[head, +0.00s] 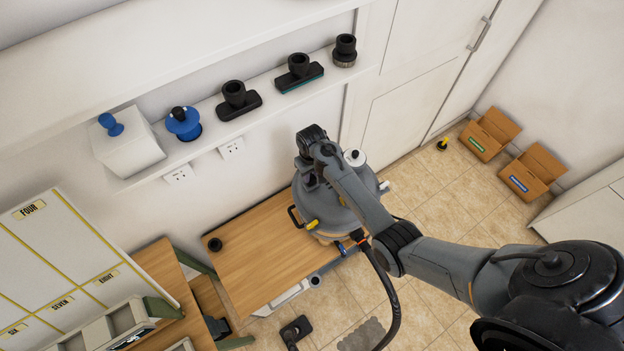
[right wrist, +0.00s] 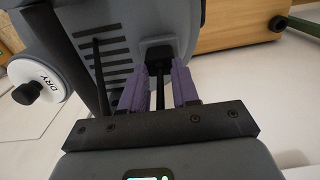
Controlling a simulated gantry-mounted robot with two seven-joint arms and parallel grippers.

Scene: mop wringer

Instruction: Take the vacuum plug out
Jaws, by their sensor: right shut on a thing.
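The grey vacuum (head: 330,212) stands at the right end of the wooden bench, beside the wall. It also shows in the right wrist view (right wrist: 125,40), with dark slots and a knob marked DRY (right wrist: 36,80). A black plug (right wrist: 158,54) sits against the vacuum's grey body, with a dark cord running down from it. My right gripper (right wrist: 160,88), with purple fingers, is shut on the plug, one finger on each side. Whether the plug's far end is inside the body is hidden. In the head view my right arm's links cover the gripper's fingers. My left gripper is out of view.
Two wall outlets (head: 180,175) (head: 232,148) are below a shelf (head: 275,92) with black nozzles. A wooden bench (head: 250,250) has bare room left of the vacuum. A dark hose (head: 392,300) hangs at the vacuum's front. Cardboard boxes (head: 533,172) stand on the floor at right.

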